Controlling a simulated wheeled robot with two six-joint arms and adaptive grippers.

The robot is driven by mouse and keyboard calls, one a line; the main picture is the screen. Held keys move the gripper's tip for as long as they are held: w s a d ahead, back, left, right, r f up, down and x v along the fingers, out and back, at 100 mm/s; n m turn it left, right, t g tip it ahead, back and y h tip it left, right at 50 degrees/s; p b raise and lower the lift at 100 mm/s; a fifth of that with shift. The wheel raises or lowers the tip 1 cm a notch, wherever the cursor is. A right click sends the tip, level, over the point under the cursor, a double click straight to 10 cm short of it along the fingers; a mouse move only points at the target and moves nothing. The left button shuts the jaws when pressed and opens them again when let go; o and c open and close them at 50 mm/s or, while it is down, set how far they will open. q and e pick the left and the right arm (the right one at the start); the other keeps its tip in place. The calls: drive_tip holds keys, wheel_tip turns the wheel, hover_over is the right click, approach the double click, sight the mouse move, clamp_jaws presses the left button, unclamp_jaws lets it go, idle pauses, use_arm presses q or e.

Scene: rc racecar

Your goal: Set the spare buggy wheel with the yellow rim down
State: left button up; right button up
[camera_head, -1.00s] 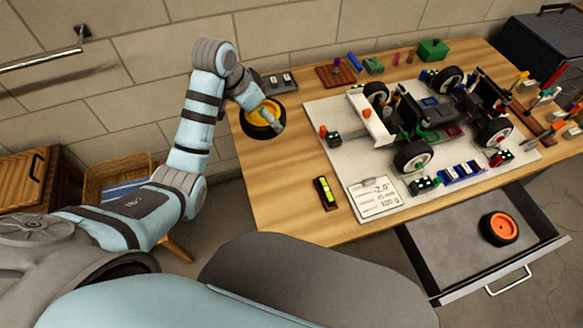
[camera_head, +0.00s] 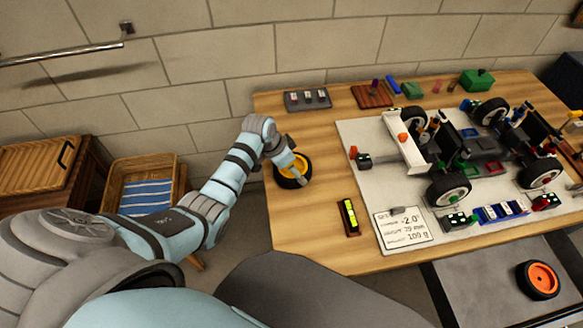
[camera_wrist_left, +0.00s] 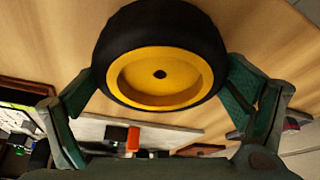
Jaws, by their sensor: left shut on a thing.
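The spare buggy wheel (camera_head: 303,164) with the yellow rim and black tyre is at the left edge of the wooden table in the head view. My left gripper (camera_head: 291,173) is shut on it. In the left wrist view the wheel (camera_wrist_left: 160,72) sits between the two green-padded fingers, its yellow face and dark centre hole toward the camera. The wheel is over or against the wood; I cannot tell if it touches the tabletop. My right gripper is not in view.
A grey tray (camera_head: 293,101) lies behind the wheel. A buggy (camera_head: 470,150) stands on a pale board (camera_head: 362,192) to the right. A yellow-green level (camera_head: 349,216) lies nearer the front. An orange-rimmed wheel (camera_head: 541,279) lies in the open drawer (camera_head: 470,285). Bare wood surrounds the held wheel's right side.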

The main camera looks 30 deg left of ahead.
use_arm(q)
drive_tip(key=o, duration=0.9)
drive_tip(key=shift+c, duration=0.2)
drive_tip(key=p+v, duration=0.4)
drive_tip(key=v, duration=0.8)
drive_tip(key=shift+s, duration=0.1)
